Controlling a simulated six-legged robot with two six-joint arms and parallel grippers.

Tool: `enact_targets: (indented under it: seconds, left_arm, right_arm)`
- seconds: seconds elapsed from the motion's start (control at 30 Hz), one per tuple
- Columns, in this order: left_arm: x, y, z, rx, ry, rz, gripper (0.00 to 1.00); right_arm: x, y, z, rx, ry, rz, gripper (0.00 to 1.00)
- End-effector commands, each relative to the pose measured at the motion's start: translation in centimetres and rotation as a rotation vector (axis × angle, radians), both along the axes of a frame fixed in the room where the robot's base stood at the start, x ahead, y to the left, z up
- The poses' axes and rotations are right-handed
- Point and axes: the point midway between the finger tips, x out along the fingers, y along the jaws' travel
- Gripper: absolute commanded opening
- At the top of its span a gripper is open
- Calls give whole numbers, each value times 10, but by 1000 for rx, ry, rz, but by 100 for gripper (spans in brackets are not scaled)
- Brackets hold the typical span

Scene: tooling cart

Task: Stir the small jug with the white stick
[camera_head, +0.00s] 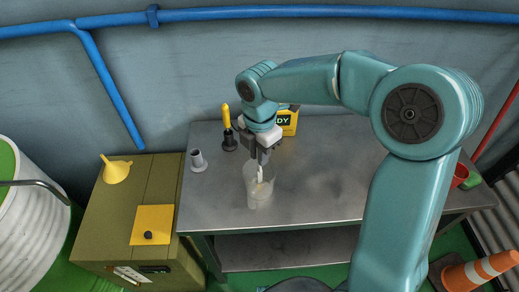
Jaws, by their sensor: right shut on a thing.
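The small jug (256,191) is a pale, see-through vessel standing upright near the front left of the cart top (325,195). The white stick (260,174) shows as a short pale piece under my right gripper (261,160), with its lower part at or inside the jug's mouth. My right gripper is directly above the jug, pointing down, and is shut on the stick. The stick's upper end is hidden by the jaws. Whether the stick touches the jug's wall cannot be told. My left gripper is not in view.
A yellow-handled tool in a dark holder (229,142), a grey cup-like piece (198,161) and a yellow box (289,122) stand behind the jug. A red cup (460,174) is at the right edge. An olive cabinet (165,192) with a yellow funnel (116,171) adjoins left. The cart's middle is clear.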

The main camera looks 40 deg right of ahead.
Motion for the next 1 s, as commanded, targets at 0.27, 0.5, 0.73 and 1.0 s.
enact_targets:
  seconds: [0.27,0.5,0.73,1.0]
  left_arm:
    - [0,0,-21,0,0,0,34]
    - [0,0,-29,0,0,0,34]
    - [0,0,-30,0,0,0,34]
    - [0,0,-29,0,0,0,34]
  right_arm:
    - [0,0,-28,0,0,0,0]
    - [0,0,-39,0,1,0,0]
    - [0,0,-41,0,1,0,0]
    - [0,0,-41,0,0,0,0]
